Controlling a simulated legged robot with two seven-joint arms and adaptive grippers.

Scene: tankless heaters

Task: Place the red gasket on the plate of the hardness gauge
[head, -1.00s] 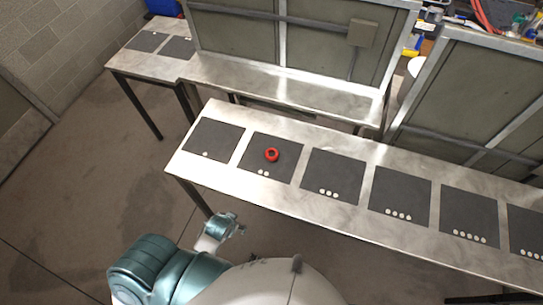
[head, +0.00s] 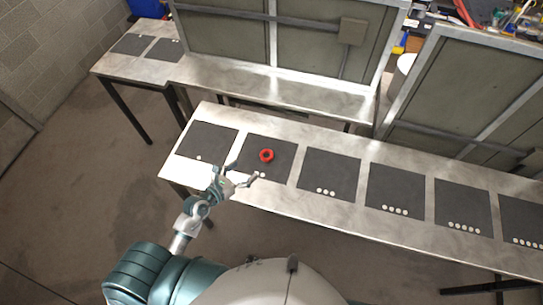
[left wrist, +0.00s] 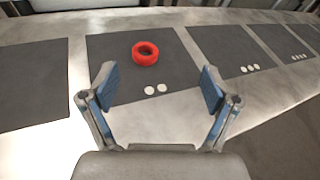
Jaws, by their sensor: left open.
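The red gasket (head: 267,156), a thick ring, lies flat on the dark mat (head: 281,171) marked with two white dots. In the left wrist view the gasket (left wrist: 145,53) lies ahead of the fingers, near the middle. My left gripper (head: 243,174) is open and empty at the front edge of the table, just short of the gasket. In the left wrist view its two blue-padded fingers (left wrist: 158,88) stand wide apart with nothing between them. I see no hardness gauge in these views. My right gripper is not in view.
The metal table (head: 334,210) carries a row of dark mats with rising dot counts. Upright framed panels (head: 300,45) stand behind it. A second table (head: 135,65) with two dark mats is at the back left. Open floor lies at the left.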

